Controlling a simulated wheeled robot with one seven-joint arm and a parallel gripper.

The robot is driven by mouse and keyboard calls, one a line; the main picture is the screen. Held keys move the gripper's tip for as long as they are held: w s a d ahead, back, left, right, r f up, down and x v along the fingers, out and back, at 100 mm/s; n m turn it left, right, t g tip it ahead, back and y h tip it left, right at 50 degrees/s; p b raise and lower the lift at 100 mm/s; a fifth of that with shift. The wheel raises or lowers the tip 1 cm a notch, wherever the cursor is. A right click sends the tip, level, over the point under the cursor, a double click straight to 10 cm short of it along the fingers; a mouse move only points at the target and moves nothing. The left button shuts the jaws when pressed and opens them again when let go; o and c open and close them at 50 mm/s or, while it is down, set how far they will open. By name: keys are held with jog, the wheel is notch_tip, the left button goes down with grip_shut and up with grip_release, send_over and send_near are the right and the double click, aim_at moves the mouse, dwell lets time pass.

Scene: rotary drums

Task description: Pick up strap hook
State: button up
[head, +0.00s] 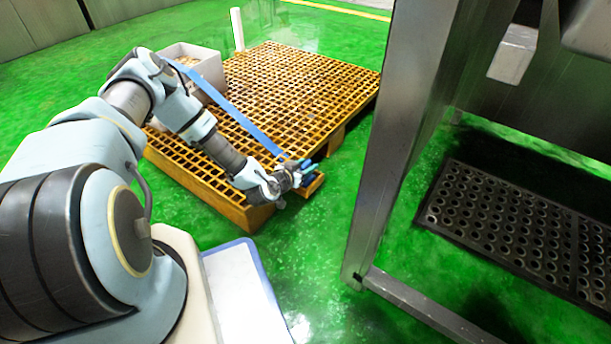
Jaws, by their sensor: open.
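A blue strap (240,119) runs across the yellow grated pallet (290,80), from near the white box down to the pallet's near right corner. Its lower end reaches my gripper (309,171), which is at that corner with its fingers pointing right. The gripper is open. The strap hook cannot be made out clearly; the area at the strap's end is small and partly hidden by my gripper and wrist. I cannot tell whether the fingers touch the strap or hook.
A white box (207,68) with contents stands at the pallet's left, near a white upright post (237,29). A metal frame leg (388,150) rises right of the pallet. A black perforated mat (510,225) lies further right. Green floor is clear between pallet and leg.

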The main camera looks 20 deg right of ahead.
jog(key=shift+s+a+f, duration=0.1)
jog(key=shift+a+f, duration=0.1)
jog(key=shift+f, duration=0.6)
jog(key=c, duration=0.7)
jog(key=shift+f, duration=0.1)
jog(key=shift+c, duration=0.7)
jog(key=shift+d+r, duration=0.15)
jog(key=shift+r, duration=0.1)
grip_shut()
jog(key=shift+r, duration=0.2)
